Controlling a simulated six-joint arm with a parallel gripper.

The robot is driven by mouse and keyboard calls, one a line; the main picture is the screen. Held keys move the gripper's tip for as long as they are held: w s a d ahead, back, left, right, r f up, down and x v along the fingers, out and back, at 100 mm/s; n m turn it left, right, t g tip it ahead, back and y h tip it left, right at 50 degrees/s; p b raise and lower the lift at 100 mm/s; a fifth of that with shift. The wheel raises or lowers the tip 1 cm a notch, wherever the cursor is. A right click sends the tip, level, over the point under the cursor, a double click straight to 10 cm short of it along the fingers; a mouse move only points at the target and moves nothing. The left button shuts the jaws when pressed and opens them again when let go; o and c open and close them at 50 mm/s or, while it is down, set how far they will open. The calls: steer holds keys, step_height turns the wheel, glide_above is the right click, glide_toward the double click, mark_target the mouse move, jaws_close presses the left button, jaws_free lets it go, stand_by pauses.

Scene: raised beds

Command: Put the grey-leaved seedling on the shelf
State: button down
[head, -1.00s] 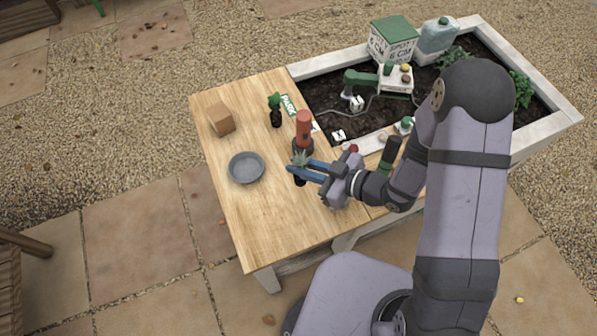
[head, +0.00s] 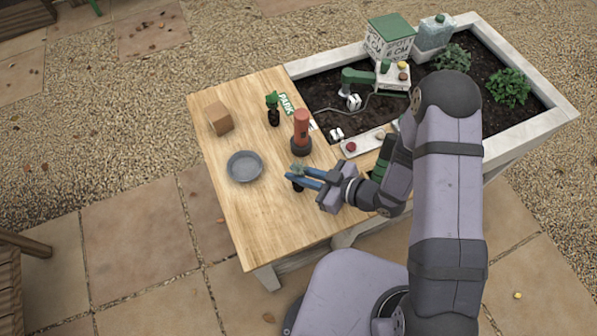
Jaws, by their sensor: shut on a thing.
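My gripper (head: 300,175), with blue fingers, is shut over the front part of the wooden table. It is shut on the grey-leaved seedling, whose small dark pot (head: 297,187) shows just below the fingers. Its grey-green leaves are mostly hidden by the fingers. I cannot tell whether the pot touches the table. A green-leaved seedling (head: 273,110) in a dark pot stands upright farther back, beside a green "PARK" sign. I cannot make out a shelf for certain.
A red-orange cylinder on a dark base (head: 301,135) stands just behind my gripper. A grey dish (head: 244,167) lies to the left, and a brown block (head: 220,118) at the back left. A pale tray (head: 362,142) lies to the right. The table's front left is clear.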

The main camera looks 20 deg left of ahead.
steer(key=shift+f, duration=0.15)
steer(key=c, duration=1.8)
jaws_free()
steer(key=shift+o, duration=0.2)
steer(key=shift+r, duration=0.25)
steer(key=shift+d, duration=0.35)
steer(key=b+v, duration=0.1)
steer(key=v, duration=1)
steer(key=shift+s+d+b, duration=0.15)
steer(key=shift+b, duration=0.25)
steer(key=shift+r, duration=0.1)
